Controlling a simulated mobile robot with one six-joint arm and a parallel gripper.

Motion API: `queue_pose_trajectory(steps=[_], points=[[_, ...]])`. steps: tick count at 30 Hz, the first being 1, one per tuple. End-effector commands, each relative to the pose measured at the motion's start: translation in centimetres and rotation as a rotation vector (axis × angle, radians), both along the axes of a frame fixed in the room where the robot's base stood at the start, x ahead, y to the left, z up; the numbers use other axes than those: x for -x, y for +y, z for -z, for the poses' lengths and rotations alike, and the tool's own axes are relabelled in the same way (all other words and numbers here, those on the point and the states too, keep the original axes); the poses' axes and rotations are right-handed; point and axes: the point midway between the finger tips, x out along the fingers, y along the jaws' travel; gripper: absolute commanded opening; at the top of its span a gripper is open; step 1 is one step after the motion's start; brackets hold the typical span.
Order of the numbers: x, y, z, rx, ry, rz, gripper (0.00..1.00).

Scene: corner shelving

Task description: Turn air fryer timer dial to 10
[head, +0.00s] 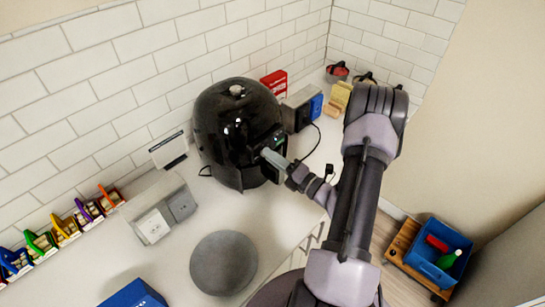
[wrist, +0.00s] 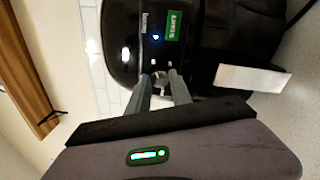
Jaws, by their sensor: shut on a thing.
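The air fryer (head: 225,125) is a glossy black rounded appliance standing on the counter against the tiled wall. Its front panel (wrist: 145,45) fills the top of the wrist view, with a small blue light and a green label. The timer dial (wrist: 160,79) is a small metallic knob low on that panel. My gripper (wrist: 160,88) is at the panel, its two grey fingers shut on the dial from either side. The dial's markings and pointer are too small to read. In the head view my gripper (head: 277,161) reaches the fryer's front from the right and hides the dial.
A grey round object (head: 223,263) and a grey-white box (head: 158,208) lie on the counter in front. Red (head: 274,84) and blue (head: 316,106) items stand behind the fryer. A blue bin (head: 437,252) is at the lower right. Counter between fryer and round object is clear.

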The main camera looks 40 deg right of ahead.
Motion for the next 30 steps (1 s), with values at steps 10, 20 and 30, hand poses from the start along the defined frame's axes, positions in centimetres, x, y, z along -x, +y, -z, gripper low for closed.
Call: queue_pose_trajectory(steps=[10, 20, 30], points=[[0.0, 0.0, 0.0, 0.001, 0.000, 0.000, 0.48], [0.4, -0.1, 0.0, 0.001, 0.001, 0.000, 0.48], [9.5, -1.3, 0.5, -0.001, -0.001, 0.009, 0.48]])
